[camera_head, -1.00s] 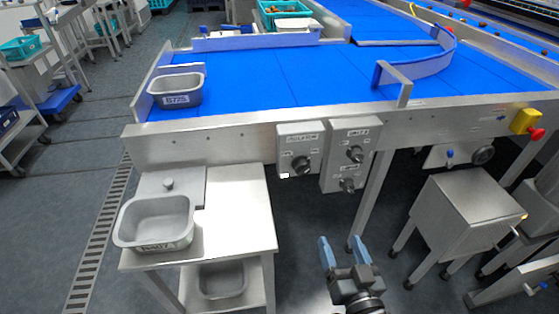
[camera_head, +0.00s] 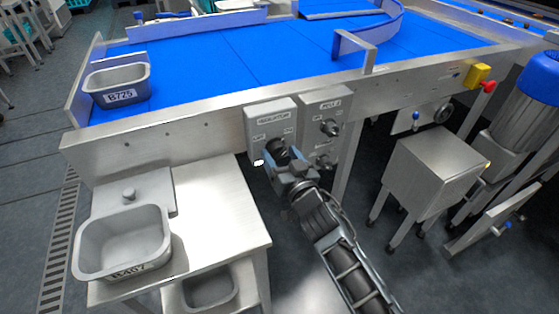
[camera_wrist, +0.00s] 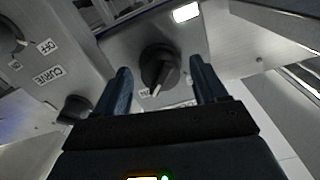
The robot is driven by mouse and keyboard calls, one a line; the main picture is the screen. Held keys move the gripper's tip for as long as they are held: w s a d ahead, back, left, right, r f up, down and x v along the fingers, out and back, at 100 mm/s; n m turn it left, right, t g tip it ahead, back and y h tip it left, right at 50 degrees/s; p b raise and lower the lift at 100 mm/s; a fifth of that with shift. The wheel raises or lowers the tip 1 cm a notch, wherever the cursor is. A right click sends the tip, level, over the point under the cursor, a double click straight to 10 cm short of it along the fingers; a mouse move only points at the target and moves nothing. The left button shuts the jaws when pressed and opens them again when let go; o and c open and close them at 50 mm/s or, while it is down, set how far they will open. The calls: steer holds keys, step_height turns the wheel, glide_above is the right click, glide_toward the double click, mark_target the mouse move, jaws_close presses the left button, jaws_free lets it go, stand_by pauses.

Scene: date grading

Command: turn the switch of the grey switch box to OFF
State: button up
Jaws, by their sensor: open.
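The grey switch box (camera_head: 268,117), labelled ISOLATOR, is fixed to the front side of the conveyor. Its black rotary switch (camera_wrist: 158,66) shows in the wrist view, with a pale pointer aimed down and slightly left in the picture. My gripper (camera_head: 277,160) is at the front of the box and covers much of the switch in the head view. In the wrist view my gripper (camera_wrist: 163,85) is open, with one blue finger on each side of the switch. A gap shows beside each finger. The switch's lettering is mostly hidden by the fingers and knob.
A second grey box (camera_head: 325,108) with two black knobs sits right beside it; its CURVE label (camera_wrist: 49,76) shows in the wrist view. A steel side table (camera_head: 215,205) with a grey tub (camera_head: 165,240) stands at left. A steel cabinet (camera_head: 437,170) stands at right.

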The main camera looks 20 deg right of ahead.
steer(key=shift+w, duration=0.4)
steer(key=c, duration=1.1)
steer(key=shift+o, duration=0.2)
